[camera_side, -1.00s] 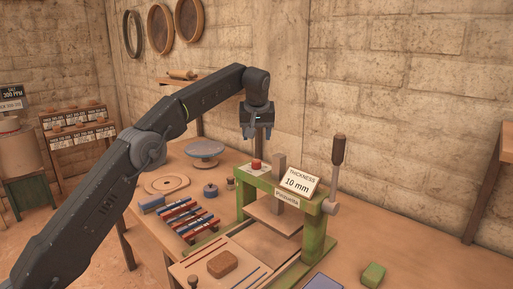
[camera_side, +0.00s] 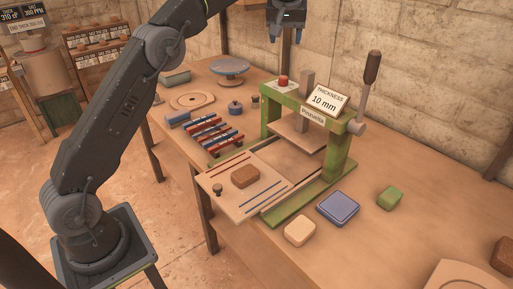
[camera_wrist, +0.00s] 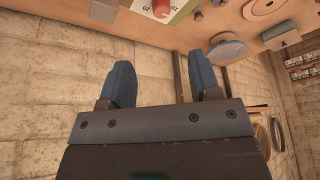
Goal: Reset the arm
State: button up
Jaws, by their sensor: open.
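My gripper (camera_side: 281,32) hangs in the air near the top edge of the side view, above and behind the green press (camera_side: 335,165). Its blue fingers stand apart and hold nothing. In the wrist view my gripper (camera_wrist: 160,62) shows a wide empty gap between the fingers. The upper part of my arm is cut off by the top of the side view.
A brown block (camera_side: 245,176) lies on the press's pull-out board. A blue block (camera_side: 338,208), a cream block (camera_side: 300,231) and a green block (camera_side: 390,197) lie on the bench. A round turntable (camera_side: 230,67) stands at the back. Brick walls are behind the bench.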

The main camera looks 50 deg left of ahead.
jog(key=s+d+r+m+t+h, duration=0.15)
jog(key=s+d, duration=0.25)
jog(key=s, duration=0.5)
jog(key=s+d+r+m, duration=0.2)
jog(key=s+d+m, duration=0.1)
jog(key=s, duration=0.7)
jog(key=s+d+f+m, duration=0.2)
jog(key=s+f, duration=0.4)
jog(key=s, duration=0.3)
jog(key=s+d+f+m+h, duration=0.1)
jog(key=s+d+f+m, duration=0.1)
jog(key=s+f, duration=0.5)
jog(key=s, duration=0.3)
jog(key=shift+s+d+f+t, duration=0.2)
jog(key=shift+f+t, duration=0.05)
jog(key=shift+t, duration=0.1)
jog(key=shift+h, duration=0.25)
